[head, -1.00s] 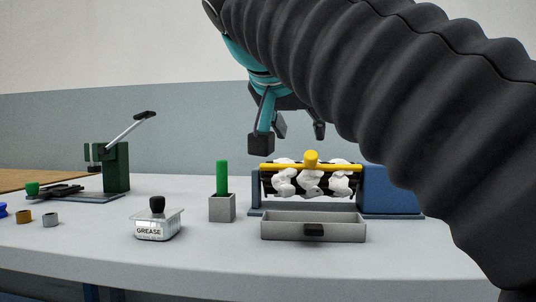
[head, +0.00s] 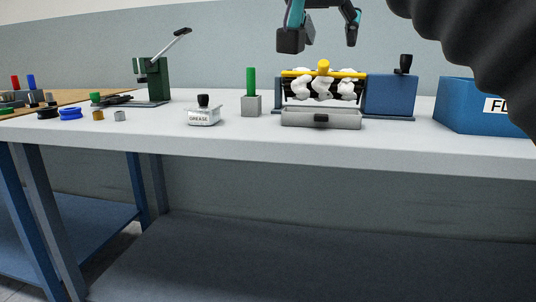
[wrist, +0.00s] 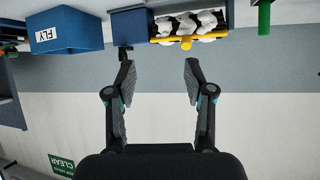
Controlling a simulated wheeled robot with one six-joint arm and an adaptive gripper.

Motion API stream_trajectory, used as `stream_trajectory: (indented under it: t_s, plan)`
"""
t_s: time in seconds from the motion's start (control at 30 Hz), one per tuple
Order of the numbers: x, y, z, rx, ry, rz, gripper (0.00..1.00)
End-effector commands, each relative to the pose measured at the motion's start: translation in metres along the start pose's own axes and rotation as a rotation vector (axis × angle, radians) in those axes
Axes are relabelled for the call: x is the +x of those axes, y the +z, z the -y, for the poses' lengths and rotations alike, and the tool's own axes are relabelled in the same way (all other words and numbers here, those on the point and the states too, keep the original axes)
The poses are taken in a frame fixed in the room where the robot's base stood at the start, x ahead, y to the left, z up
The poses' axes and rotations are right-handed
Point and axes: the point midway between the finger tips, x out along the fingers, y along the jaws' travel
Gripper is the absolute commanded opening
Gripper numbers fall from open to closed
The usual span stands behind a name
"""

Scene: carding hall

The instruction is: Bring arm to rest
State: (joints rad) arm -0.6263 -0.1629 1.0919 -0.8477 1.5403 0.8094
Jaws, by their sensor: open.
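My gripper (head: 322,32) is at the top of the head view, above the bench and over the carding unit. It is open and empty. In the wrist view its two fingers (wrist: 158,85) stand wide apart with nothing between them. My dark ribbed arm cover fills the upper right of the head view and hides part of the wall. The wrist view looks upside down, with the wall behind the fingers and the bench items along the top.

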Motion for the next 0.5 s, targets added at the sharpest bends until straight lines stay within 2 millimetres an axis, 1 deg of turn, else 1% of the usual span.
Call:
stream_trajectory:
  t_s: [0.27,0.37,0.5]
  plan:
    - [0.014,0.012,-0.011,-0.065,-0.001,0.039,0.53]
    - [0.02,0.019,-0.015,-0.098,-0.006,0.06,0.53]
    - [0.031,0.035,-0.021,-0.155,-0.019,0.098,0.53]
